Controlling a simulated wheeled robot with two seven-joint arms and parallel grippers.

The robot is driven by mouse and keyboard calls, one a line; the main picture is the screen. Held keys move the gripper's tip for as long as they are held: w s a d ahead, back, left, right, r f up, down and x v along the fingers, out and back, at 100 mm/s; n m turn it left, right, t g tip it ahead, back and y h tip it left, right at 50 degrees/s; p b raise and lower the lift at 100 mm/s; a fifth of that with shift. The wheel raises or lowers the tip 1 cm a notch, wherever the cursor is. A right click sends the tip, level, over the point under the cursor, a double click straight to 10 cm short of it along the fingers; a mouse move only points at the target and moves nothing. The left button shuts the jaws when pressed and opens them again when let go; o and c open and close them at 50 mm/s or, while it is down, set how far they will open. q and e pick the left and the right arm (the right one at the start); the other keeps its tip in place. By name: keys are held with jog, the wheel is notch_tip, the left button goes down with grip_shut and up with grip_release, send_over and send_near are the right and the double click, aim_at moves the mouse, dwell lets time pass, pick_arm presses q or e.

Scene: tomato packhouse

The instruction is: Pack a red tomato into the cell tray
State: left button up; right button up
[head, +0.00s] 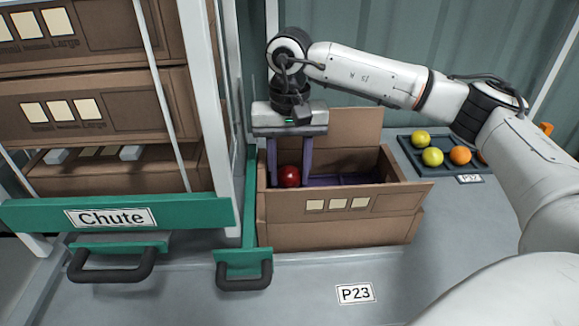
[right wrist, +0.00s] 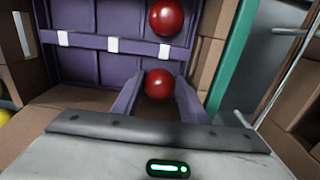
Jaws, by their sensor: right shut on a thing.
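My right gripper (head: 290,180) points down into an open cardboard box (head: 335,234). Its two purple fingers are shut on a red tomato (head: 290,176), which also shows between the fingertips in the right wrist view (right wrist: 158,83). A purple cell tray (head: 345,179) lies inside the box, partly hidden by the front wall. In the right wrist view, a second red tomato (right wrist: 167,17) sits in a cell of the tray (right wrist: 78,58), just across a divider from the held one. Whether the held tomato touches the tray I cannot tell. My left gripper is out of view.
A green-fronted chute (head: 180,213) with a white post and stacked cardboard boxes (head: 100,112) stands close on the left. A dark tray (head: 470,172) with yellow and orange tomatoes (head: 432,157) lies at right. The bench around the P23 label (head: 355,293) is clear.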

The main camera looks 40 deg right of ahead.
jog(key=shift+f, duration=0.3)
jog(key=shift+s, duration=0.1)
dwell(0.5)
jog(key=o, duration=0.8)
jog(key=shift+c, duration=1.3)
jog(key=shift+r, duration=0.1)
